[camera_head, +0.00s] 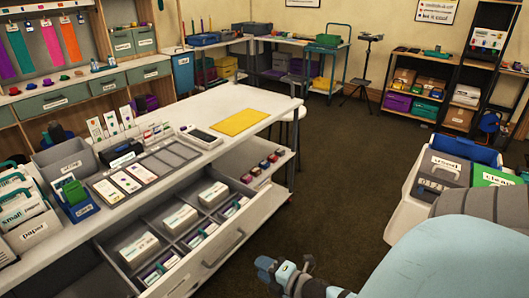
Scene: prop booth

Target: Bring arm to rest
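My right gripper (284,268) is at the bottom centre, in front of the open drawer (236,237) of the white table (222,99). It is apart from the drawer front, over the dark floor. My light blue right arm fills the lower right. No object shows in the gripper, but its small, overlapping fingers do not show whether it is open or shut. My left gripper is not in view.
The open drawer, with labelled boxes in compartments, juts out left of my gripper. A white cart (408,207) with bins stands at right. The brown floor (340,165) between is clear.

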